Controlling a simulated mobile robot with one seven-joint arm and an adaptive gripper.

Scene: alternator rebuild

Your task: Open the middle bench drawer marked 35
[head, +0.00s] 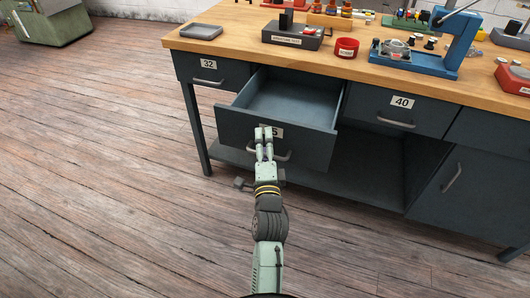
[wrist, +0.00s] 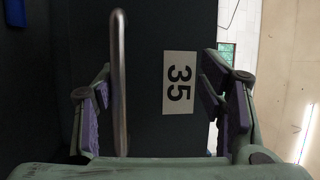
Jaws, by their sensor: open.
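The dark grey drawer marked 35 (head: 308,150) stands pulled well out of the bench, and its inside (head: 290,95) looks empty. Its label is partly covered by my gripper (head: 263,132) in the head view, but the wrist view shows the whole white label (wrist: 179,82). The grey bar handle (head: 283,156) is on the drawer front, partly behind my gripper. My gripper is open in front of the drawer front. In the wrist view the handle (wrist: 119,80) lies between the fingers, close to the left one. I cannot tell whether they touch.
Drawer 32 (head: 211,70) at left and drawer 40 (head: 398,108) at right are shut. The wooden bench top (head: 240,42) carries a red bowl (head: 346,47), a blue press (head: 455,40) and several other items. The wooden floor (head: 110,170) at left is clear.

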